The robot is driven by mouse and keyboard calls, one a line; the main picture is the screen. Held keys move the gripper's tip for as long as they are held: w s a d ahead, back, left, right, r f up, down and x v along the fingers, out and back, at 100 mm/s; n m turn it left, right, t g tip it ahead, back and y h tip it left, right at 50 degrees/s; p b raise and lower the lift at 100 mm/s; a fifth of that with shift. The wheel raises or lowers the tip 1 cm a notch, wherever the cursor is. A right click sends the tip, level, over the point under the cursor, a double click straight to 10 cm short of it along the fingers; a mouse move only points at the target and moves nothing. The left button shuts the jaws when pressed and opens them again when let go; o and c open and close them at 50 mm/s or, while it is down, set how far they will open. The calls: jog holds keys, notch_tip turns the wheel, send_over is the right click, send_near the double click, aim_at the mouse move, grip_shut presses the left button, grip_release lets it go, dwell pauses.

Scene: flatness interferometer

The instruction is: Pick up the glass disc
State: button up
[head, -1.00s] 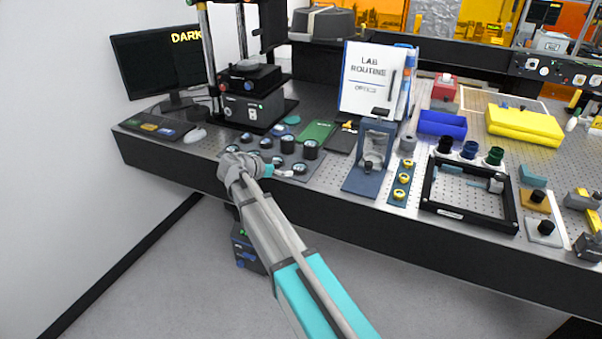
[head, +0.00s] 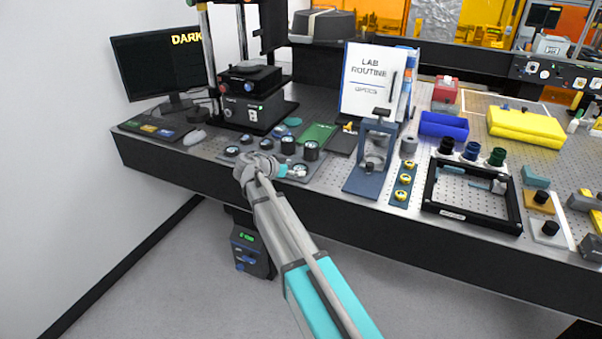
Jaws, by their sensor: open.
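Several round dark pieces with pale, glassy faces sit on a grey plate near the table's front left edge. One low round piece (head: 246,138) is at the plate's back left and a taller black cylinder (head: 311,151) is at its right. I cannot tell which of them is the glass disc. My gripper (head: 285,172) is low over the front of this plate, small in view and partly hidden by my wrist. Its jaws are open. A pale-faced round piece (head: 299,170) lies just right of it; contact cannot be told.
A blue stand (head: 362,182) and a strip with yellow-ringed pieces (head: 400,194) stand to the right, then a black frame (head: 470,222). A green board (head: 318,133) lies behind the plate.

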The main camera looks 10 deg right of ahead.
jog(key=shift+x, duration=0.75)
jog(key=c, duration=1)
jog(key=shift+r, duration=0.2)
notch_tip(320, 180, up, 2)
jog(key=shift+r+p, duration=0.1)
jog(key=shift+p, duration=1)
jog(key=s+a+r+p, duration=0.3)
jog(key=s+r+p, duration=0.7)
jog(key=s, duration=0.3)
jog(key=shift+s+a+r+p, duration=0.2)
jog(key=shift+s+p, duration=0.1)
